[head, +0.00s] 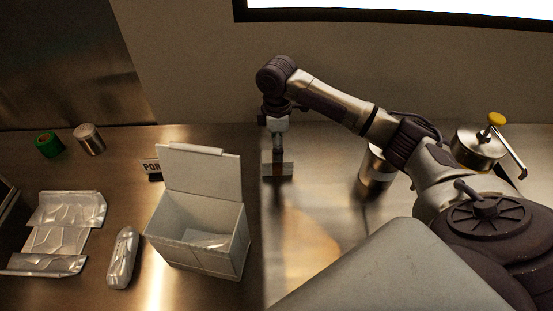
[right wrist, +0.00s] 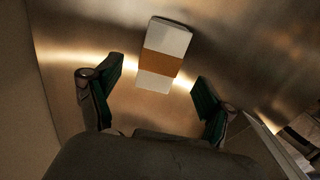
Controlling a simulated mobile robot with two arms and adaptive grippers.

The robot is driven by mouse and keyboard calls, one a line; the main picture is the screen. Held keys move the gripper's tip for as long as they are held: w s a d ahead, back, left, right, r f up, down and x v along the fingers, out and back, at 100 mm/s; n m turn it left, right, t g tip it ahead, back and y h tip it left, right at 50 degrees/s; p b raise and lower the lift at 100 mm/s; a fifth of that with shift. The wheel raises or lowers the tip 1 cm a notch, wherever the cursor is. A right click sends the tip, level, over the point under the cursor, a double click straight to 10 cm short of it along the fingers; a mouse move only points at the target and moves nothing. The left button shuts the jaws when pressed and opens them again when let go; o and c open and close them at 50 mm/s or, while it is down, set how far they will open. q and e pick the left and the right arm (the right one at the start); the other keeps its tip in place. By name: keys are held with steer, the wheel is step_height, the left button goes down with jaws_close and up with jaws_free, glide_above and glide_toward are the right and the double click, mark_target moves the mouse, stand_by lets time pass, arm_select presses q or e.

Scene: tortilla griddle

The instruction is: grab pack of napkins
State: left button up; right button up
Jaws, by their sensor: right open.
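The pack of napkins (right wrist: 165,66) is a small white block with an orange-brown band, and it stands or lies on the steel counter. In the head view the pack (head: 284,169) is just below my right gripper (head: 278,152) and partly covered by it. In the right wrist view my right gripper (right wrist: 156,92) is open, with its two green-padded fingers spread wide. The pack lies ahead of the fingertips, roughly between their lines, with nothing held. My left gripper is not in view.
An open white box (head: 197,261) stands left of the pack, beside a small lettered sign (head: 151,166). Foil pieces (head: 62,225), a wrapped silver roll (head: 123,258), green tape (head: 48,144) and a tin (head: 89,138) lie further left. A metal canister (head: 375,176) and a yellow-knobbed press (head: 476,148) stand right.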

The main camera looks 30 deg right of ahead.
steer(key=shift+w+f, duration=0.2)
steer(key=shift+f, duration=1.1)
steer(key=f, duration=0.1)
steer(key=f+p, duration=0.2)
steer(key=f, duration=0.1)
steer(key=shift+s+f, duration=0.1)
steer(key=shift+s, duration=0.15)
steer(key=shift+f, duration=0.35)
steer(key=c, duration=1.1)
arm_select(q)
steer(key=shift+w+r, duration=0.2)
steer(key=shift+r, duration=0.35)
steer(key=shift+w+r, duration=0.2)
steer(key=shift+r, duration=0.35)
arm_select(e)
steer(key=shift+c, duration=0.2)
steer(key=shift+r, duration=0.1)
